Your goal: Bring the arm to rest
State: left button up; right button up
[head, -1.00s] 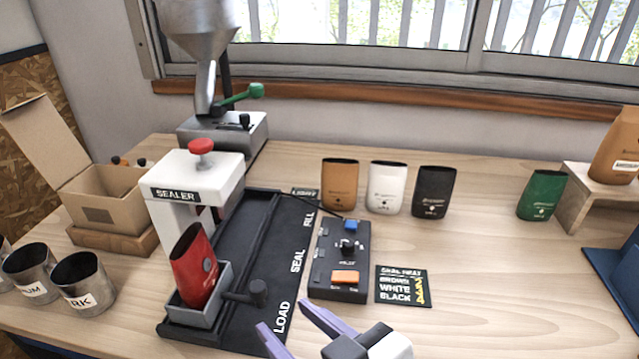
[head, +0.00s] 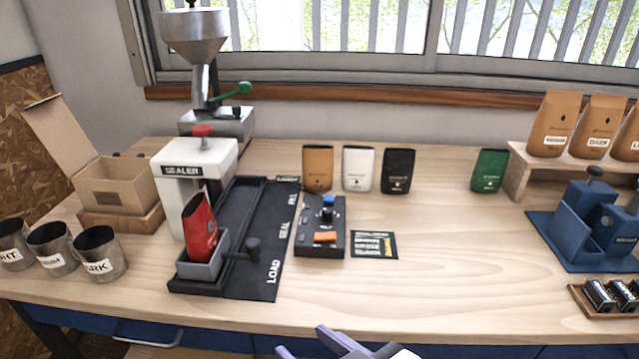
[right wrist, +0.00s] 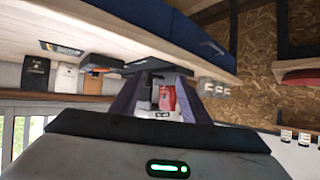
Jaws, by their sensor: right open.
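My right gripper (head: 302,341) shows at the bottom edge of the head view, in front of the bench's front edge. Its purple fingers are spread and nothing is between them. In the right wrist view the same open fingers (right wrist: 164,108) frame the far-off red pouch (right wrist: 167,98) without touching it. In the head view the red pouch (head: 200,227) stands tilted in the grey cradle (head: 203,262) below the white sealer (head: 196,165). My left gripper is in neither view.
The control box (head: 320,232) and a label card (head: 374,245) lie mid-bench. Brown (head: 318,169), white (head: 358,169), black (head: 397,171) and green (head: 489,171) pouches stand behind. Steel cups (head: 98,254) are at left, a blue device (head: 590,225) at right. The front right-centre bench is clear.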

jog(key=s+d+f+m+g+h, duration=0.1)
jog(key=s+d+f+g+h, duration=0.1)
jog(key=s+d+f, duration=0.5)
jog(key=s+d+f+m+g+h, duration=0.25)
jog(key=d+f, duration=0.25)
jog(key=d, duration=0.4)
jog(key=s+d+f+m+g+h, duration=0.1)
jog(key=s+d+f+g+h, duration=0.1)
jog(key=s+d+f, duration=0.35)
jog(key=w+a+f+t+y, duration=0.2)
jog(key=w+f+t, duration=0.3)
jog(key=f, duration=0.8)
jog(key=shift+w+a, duration=0.2)
jog(key=shift+a, duration=0.5)
jog(key=shift+r, duration=0.1)
